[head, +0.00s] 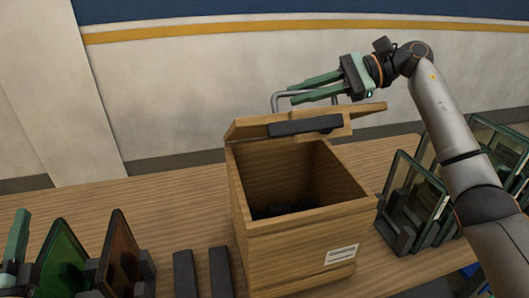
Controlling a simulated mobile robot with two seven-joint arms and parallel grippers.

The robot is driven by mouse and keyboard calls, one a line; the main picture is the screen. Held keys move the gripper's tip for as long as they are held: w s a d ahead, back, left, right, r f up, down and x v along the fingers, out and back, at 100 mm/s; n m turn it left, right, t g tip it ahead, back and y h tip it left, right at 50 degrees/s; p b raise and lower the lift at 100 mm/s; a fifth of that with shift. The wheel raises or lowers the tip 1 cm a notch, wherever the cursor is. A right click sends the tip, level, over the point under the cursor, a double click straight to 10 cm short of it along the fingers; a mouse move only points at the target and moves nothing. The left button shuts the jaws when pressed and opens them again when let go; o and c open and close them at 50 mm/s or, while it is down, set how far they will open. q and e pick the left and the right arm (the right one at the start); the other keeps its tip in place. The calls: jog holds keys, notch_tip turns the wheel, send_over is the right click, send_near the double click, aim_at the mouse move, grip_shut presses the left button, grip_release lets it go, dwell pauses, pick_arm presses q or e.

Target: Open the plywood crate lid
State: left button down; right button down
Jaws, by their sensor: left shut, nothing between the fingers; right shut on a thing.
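The plywood crate (300,245) stands on the wooden table, its top open towards me and its dark inside showing. Its lid (362,110) is raised and tilted up at the back edge, seen nearly edge-on, with a dark bar (305,125) across it. A bent metal handle (275,99) stands on the lid's far side. My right gripper (290,92) is above the lid, its green fingers shut on the handle. My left gripper (18,238) shows only partly at the left edge, shut and empty, well away from the crate.
Green (62,258) and brown (120,250) panels stand in dark holders at the front left, beside two dark bars (202,270). Framed glass panels (415,200) stand to the right of the crate, under my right arm. The table behind left is clear.

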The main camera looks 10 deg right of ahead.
pick_arm(q)
jog(key=s+d+r+m+g+h, duration=0.1)
jog(key=d+r+m+g+h, duration=0.1)
jog(key=d+r+m+h, duration=0.5)
jog(key=s+d+r+m+g+h, duration=0.2)
jog(key=d+r+m+h, duration=0.2)
jog(key=d+m+h, duration=0.65)
jog(key=s+d+f+m+g+h, duration=0.1)
jog(key=s+d+m+g+h, duration=0.1)
jog(key=s+d+m+g, duration=0.45)
jog(key=s+d+f+m+g+h, duration=0.1)
jog(key=s+d+m+g+h, duration=0.25)
jog(key=d+g, duration=0.5)
jog(key=w+d+r, duration=0.2)
jog(key=d, duration=0.3)
jog(key=w+d+r+t, duration=0.1)
jog(key=w+d+r, duration=0.1)
jog(key=d, duration=0.4)
jog(key=shift+w+r+y, duration=0.35)
jog(key=shift+r+y, duration=0.05)
jog(key=shift+r, duration=0.35)
